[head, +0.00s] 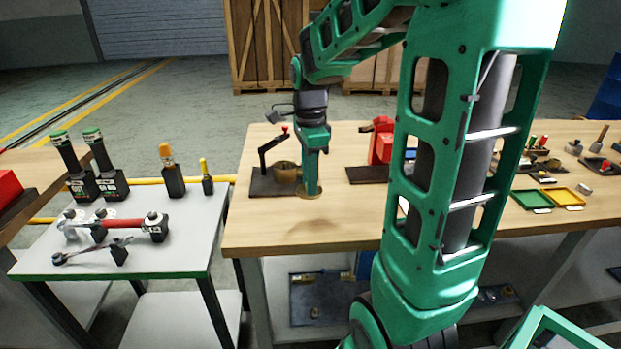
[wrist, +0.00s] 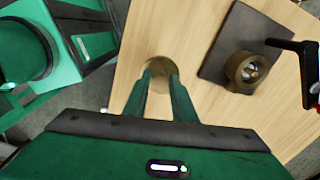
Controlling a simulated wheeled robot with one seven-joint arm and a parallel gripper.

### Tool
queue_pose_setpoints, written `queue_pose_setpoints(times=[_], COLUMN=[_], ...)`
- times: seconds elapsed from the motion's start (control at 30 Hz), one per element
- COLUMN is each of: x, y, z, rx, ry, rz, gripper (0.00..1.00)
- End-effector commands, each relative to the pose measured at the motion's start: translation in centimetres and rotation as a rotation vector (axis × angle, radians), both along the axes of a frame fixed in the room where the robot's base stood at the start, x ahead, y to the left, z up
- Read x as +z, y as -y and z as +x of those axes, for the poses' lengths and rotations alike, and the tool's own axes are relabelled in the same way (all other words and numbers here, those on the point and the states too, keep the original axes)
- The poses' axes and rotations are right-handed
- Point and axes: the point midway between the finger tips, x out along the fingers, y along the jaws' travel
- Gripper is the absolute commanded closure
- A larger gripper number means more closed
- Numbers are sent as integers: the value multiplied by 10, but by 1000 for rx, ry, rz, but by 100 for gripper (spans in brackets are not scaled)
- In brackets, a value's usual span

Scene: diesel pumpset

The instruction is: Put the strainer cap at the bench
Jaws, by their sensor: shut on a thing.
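The strainer cap (wrist: 158,68) is a round, flat brass-coloured disc between my fingertips in the wrist view. My gripper (wrist: 160,80) is shut on it and points down at the wooden bench (head: 315,225). In the head view my gripper (head: 310,184) is over the left part of the bench, and the edge of the cap (head: 311,195) shows below the fingers. The cap is at or very near the bench top; I cannot tell if it touches. The fingers hide part of the cap.
A dark plate with a brass fitting (head: 286,173) and a black crank stands just left of my gripper. A red device (head: 380,142) on a dark base is to the right. Bare wood lies in front. A tool trolley (head: 125,235) stands at left.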

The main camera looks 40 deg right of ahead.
Motion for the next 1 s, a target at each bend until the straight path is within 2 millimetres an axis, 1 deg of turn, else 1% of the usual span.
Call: queue_pose_setpoints(times=[0.37,0.47,1.0], x=[0,-4,-55], y=[-1,-1,-2], z=[1,0,0], rx=[3,3,4], ry=[1,-1,-2], rz=[0,0,1], gripper=[100,100,100])
